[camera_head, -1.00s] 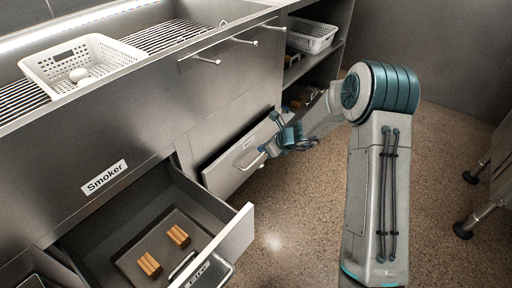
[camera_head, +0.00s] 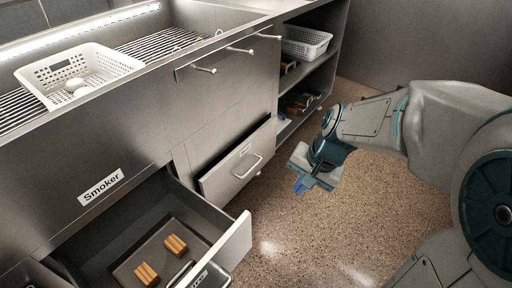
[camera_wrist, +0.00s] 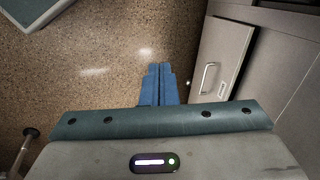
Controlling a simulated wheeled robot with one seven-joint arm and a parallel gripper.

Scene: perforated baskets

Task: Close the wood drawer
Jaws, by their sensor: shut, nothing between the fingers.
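Two low drawers stand open in the steel cabinet. The near drawer (camera_head: 232,245) is pulled well out and holds a tray with two wood blocks (camera_head: 175,245). The farther drawer (camera_head: 238,165) is partly out, with a bar handle and a small label I cannot read. Its front and handle also show in the wrist view (camera_wrist: 222,50), right of the fingers. I cannot tell from the labels which is the wood drawer. My gripper (camera_head: 299,187) is shut and empty, over the floor right of the farther drawer and apart from it. Its blue fingers (camera_wrist: 159,70) are together.
A white perforated basket (camera_head: 110,62) sits on the grate above the "Smoker" label (camera_head: 101,187). Another basket (camera_head: 306,42) and small items are on open shelves at the back. Knobs project from the cabinet front. The speckled floor (camera_head: 290,230) in front is clear.

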